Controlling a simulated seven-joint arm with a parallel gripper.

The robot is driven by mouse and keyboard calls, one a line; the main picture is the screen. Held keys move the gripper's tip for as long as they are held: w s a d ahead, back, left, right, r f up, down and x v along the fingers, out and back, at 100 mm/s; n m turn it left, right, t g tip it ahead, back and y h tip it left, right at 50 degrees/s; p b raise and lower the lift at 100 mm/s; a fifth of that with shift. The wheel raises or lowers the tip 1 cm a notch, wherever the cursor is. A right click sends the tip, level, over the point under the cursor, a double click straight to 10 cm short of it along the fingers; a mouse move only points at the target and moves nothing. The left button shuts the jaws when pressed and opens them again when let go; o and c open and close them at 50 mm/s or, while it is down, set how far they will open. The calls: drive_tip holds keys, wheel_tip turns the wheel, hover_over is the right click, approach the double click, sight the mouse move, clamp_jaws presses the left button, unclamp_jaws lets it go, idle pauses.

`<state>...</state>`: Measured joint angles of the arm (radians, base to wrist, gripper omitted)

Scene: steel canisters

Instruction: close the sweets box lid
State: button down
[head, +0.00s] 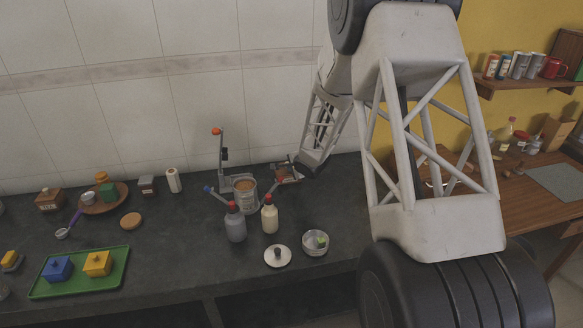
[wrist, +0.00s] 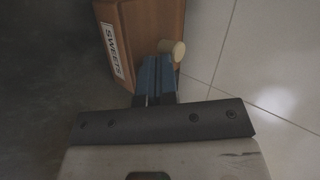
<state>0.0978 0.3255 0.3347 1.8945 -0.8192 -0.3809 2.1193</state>
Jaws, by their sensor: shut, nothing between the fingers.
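In the wrist view the wooden sweets box (wrist: 150,25) fills the top middle, with a white "SWEETS" label (wrist: 112,50) on its left side. A cream round knob (wrist: 179,50) shows at its right edge. My gripper (wrist: 158,62) is shut and empty, its blue fingertips overlapping the box beside the knob; I cannot tell whether they touch. The lid's angle cannot be told from this view. In the head view my gripper is at the back of the counter by the wall, and a small brown shape (head: 287,173) there, partly hidden by my arm, appears to be the box.
A steel canister (head: 244,195), two pump bottles (head: 235,224) (head: 269,215), a round white lid (head: 278,256) and a metal bowl (head: 315,243) stand nearby. A green tray (head: 113,277) lies front left. The tiled wall (head: 110,90) is close behind.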

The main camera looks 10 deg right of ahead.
drive_tip(key=s, duration=0.3)
drive_tip(key=shift+s+d+f, duration=0.1)
drive_tip(key=shift+s+d, duration=0.15)
drive_tip(key=shift+d, duration=0.15)
drive_tip(key=v, duration=0.9)
drive_tip(key=shift+s, duration=0.25)
drive_tip(key=shift+r, duration=0.25)
drive_tip(key=s+r+n+g+h, duration=0.2)
drive_tip(key=s+r+n+h, duration=0.35)
drive_tip(key=s+r, duration=1.1)
drive_tip(key=s+a+r+n+g+y, duration=0.1)
drive_tip(key=s+a+r+n+g, duration=0.1)
drive_tip(key=s, duration=1.3)
drive_tip(key=s+a+r+n+g+y, duration=0.1)
drive_tip(key=s+n, duration=0.6)
drive_tip(key=s, duration=0.8)
drive_tip(key=a+g+y, duration=0.1)
drive_tip(key=a+g, duration=0.1)
drive_tip(key=a, duration=0.1)
drive_tip(key=shift+r, duration=0.4)
